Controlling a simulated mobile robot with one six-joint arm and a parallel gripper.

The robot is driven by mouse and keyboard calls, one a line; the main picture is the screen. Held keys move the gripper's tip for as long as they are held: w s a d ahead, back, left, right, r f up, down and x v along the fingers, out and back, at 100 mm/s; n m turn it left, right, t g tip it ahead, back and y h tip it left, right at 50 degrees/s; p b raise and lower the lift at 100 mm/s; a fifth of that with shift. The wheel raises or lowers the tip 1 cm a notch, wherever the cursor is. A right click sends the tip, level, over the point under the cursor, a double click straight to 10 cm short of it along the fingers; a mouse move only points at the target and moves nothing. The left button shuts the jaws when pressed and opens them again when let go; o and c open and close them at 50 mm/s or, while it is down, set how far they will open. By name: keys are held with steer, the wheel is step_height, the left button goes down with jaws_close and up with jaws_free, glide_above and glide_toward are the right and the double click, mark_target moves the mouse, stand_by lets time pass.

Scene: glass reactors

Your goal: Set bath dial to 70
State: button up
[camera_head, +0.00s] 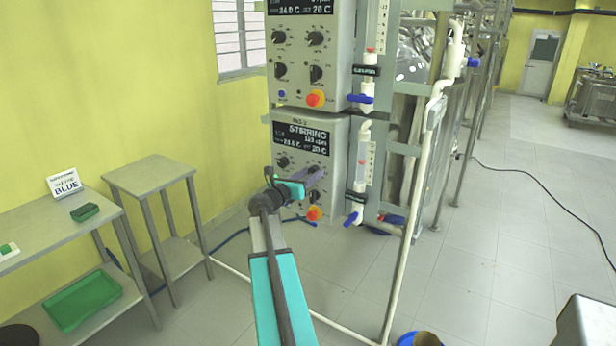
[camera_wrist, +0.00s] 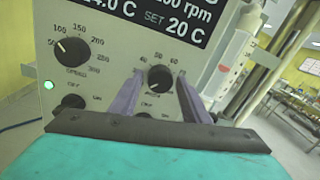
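The bath dial (camera_wrist: 159,78) is a black round knob on the lower grey control panel (camera_head: 340,135), with scale numbers 40, 50 and 60 above it in the wrist view. Its pointer is too small to read surely. The display (camera_wrist: 150,12) above reads SET 20 C. My gripper (camera_wrist: 160,74) has its two purple fingers on either side of the dial, with a narrow gap showing at each side. It looks open and holds nothing. In the head view my gripper (camera_head: 316,173) reaches the panel and hides the dial.
Another black knob (camera_wrist: 71,52) sits left of the dial, with small switches (camera_wrist: 73,101) below. A red-orange stop button (camera_head: 314,214) is under my gripper. A glass tube with white fittings (camera_head: 364,165) stands right of the panel. Metal tables (camera_head: 148,175) are at left.

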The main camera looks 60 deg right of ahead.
steer(key=c, duration=0.7)
steer(key=shift+a+f, duration=0.1)
steer(key=shift+a, duration=0.15)
steer(key=shift+c, duration=0.3)
steer(key=shift+d, duration=0.2)
steer(key=shift+m, duration=0.3)
